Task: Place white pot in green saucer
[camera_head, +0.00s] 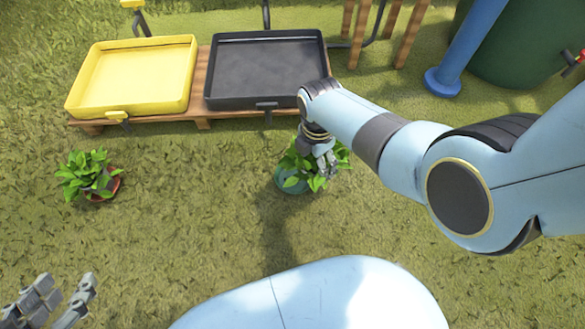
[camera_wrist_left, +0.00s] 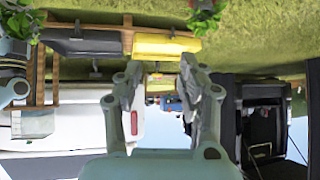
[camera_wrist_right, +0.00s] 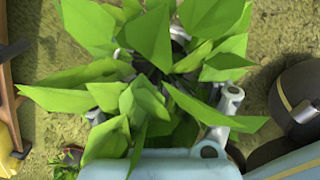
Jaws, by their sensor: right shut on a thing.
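A leafy plant (camera_head: 318,172) is under my right gripper (camera_head: 325,160), and its leaves fill the right wrist view (camera_wrist_right: 150,85). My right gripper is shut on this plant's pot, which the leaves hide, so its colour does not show. The green saucer (camera_head: 288,182) shows at the left of these leaves. Whether the pot touches the saucer cannot be told. My left gripper (camera_head: 65,300) is open and empty at the lower left, and its spread fingers show in the left wrist view (camera_wrist_left: 160,95).
Another plant (camera_head: 85,175) stands on the grass at left in a dark pot with a reddish saucer (camera_head: 114,188). A yellow tray (camera_head: 130,105) and a black tray (camera_head: 262,102) sit on a wooden pallet (camera_head: 203,122) behind. Grass between the plants is clear.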

